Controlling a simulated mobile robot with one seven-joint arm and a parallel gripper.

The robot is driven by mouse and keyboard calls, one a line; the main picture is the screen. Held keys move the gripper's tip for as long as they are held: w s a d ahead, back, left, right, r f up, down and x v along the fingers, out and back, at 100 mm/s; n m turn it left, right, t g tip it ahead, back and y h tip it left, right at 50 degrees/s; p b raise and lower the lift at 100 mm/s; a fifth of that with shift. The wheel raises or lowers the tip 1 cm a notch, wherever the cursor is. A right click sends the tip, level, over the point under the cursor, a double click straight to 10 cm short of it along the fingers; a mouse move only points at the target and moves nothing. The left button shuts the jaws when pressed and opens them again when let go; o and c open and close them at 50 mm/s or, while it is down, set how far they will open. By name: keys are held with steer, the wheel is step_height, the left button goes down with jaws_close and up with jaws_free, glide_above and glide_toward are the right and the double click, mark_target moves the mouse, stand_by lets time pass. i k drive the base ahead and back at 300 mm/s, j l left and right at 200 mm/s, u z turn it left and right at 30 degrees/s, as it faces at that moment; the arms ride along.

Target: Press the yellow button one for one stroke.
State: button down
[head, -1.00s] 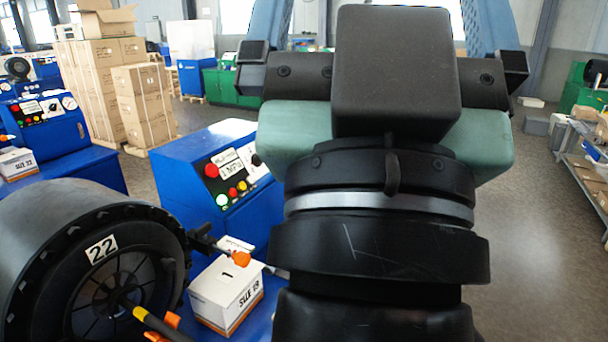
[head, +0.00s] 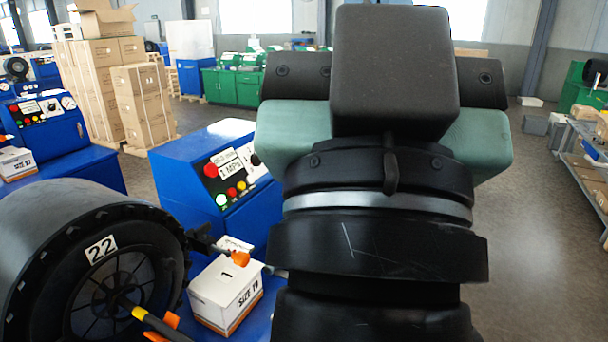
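The yellow button (head: 242,187) is a small round button on the sloping front panel of the blue control cabinet (head: 185,180), left of my arm. A display (head: 232,165) there reads "1 MPa".
A big black crimper head (head: 100,250) marked 22 stands at front left. A white box (head: 226,292) marked size 19 lies beside it, near an orange-tipped lever (head: 241,258). Another blue machine (head: 50,130) stands at left. Open floor lies at right, before a shelf (head: 580,160).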

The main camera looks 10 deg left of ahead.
mark_target(241, 185)
steer(key=i+l+u, duration=0.25)
steer(key=i, duration=0.35)
steer(key=i+l+u, duration=0.3)
steer(key=i, duration=0.3)
steer(key=i+l+u, duration=0.25)
steer(key=i+l, duration=0.25)
